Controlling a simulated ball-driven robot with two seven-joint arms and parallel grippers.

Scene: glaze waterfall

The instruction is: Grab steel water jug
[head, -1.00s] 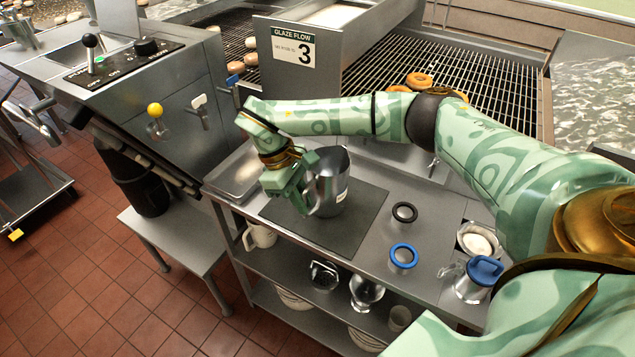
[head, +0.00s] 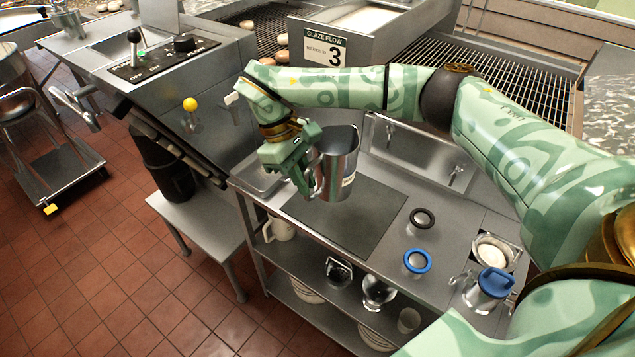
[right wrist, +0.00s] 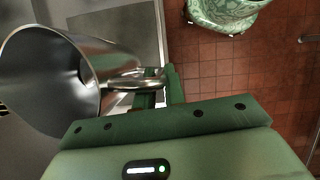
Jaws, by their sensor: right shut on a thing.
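The steel water jug (head: 341,163) hangs in the air above the dark mat (head: 350,217), with its mouth up and its body slightly tilted. My right gripper (head: 311,190) is shut on the jug's handle at its left side in the head view. In the right wrist view the jug (right wrist: 50,75) lies at the left with its open mouth showing, and the jaws (right wrist: 155,88) hold the handle. The inside of the jug is dark, and I cannot tell what is in it. My left gripper is not in view.
Cups and bowls fill the lower shelves. The control panel (head: 150,65) and yellow-knobbed valve (head: 191,105) are at the left.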

